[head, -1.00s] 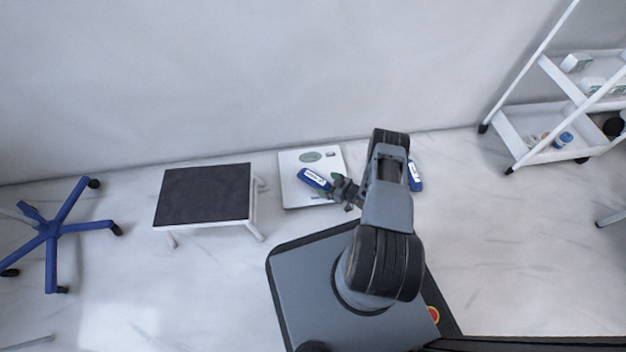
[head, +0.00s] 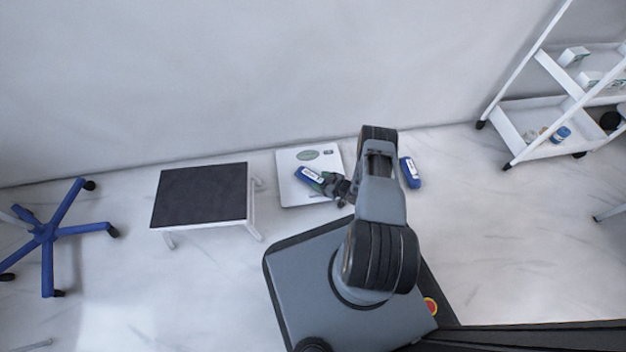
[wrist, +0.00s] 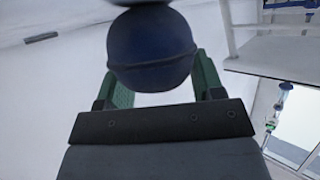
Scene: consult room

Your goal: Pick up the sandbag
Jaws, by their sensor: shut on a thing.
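A blue sandbag (head: 307,175) with a white label is held at its right end by my gripper (head: 326,182). In the head view it overlaps the white scale; its height above the scale is hard to tell. In the wrist view the rounded blue end of the sandbag (wrist: 150,55) sits between the green fingers of my gripper (wrist: 155,78). A second blue sandbag (head: 410,172) with a white label lies on the floor to the right of my arm.
The white scale (head: 290,158) lies on the floor near the wall. A black-topped step stool (head: 200,195) stands left of it. A blue chair base (head: 48,232) is at far left. A white shelf cart (head: 520,125) is at right.

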